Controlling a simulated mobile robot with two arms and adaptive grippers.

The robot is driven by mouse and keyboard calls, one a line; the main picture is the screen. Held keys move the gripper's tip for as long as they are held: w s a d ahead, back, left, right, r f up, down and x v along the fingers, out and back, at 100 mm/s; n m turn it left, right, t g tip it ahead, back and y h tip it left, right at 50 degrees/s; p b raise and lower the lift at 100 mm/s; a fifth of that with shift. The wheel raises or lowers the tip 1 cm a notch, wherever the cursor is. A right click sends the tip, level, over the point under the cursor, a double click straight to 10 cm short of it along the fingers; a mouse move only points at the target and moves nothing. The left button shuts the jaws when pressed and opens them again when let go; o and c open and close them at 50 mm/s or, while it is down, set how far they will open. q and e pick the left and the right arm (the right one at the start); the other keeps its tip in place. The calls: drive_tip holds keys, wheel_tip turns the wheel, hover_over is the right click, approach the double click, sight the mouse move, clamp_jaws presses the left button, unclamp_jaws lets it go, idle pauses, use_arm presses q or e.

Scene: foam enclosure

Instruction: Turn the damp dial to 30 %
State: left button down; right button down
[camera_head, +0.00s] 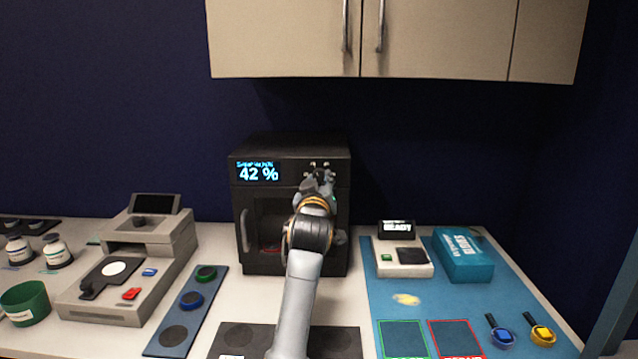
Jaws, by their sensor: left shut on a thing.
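The black box-shaped cabinet (290,152) stands at the back of the counter. Its lit display (258,172) reads 42 % in blue-white digits, under a small line of text I cannot read surely. My left gripper (322,178) is at the upper right of the cabinet's front, to the right of the display. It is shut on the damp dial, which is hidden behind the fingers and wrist. Small buttons show just above the gripper. My left arm covers part of the cabinet's door. My right gripper is not in view.
A grey device (150,232) and a green cup (25,303) stand at the left. A blue mat (460,300) at the right holds a READY device (402,258) and a teal glove box (462,256). Beige wall cupboards (290,40) hang above the cabinet.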

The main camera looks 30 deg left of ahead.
use_arm(q)
drive_tip(key=c, duration=1)
unclamp_jaws()
drive_tip(key=v, duration=1.2)
drive_tip(key=shift+f, duration=0.1)
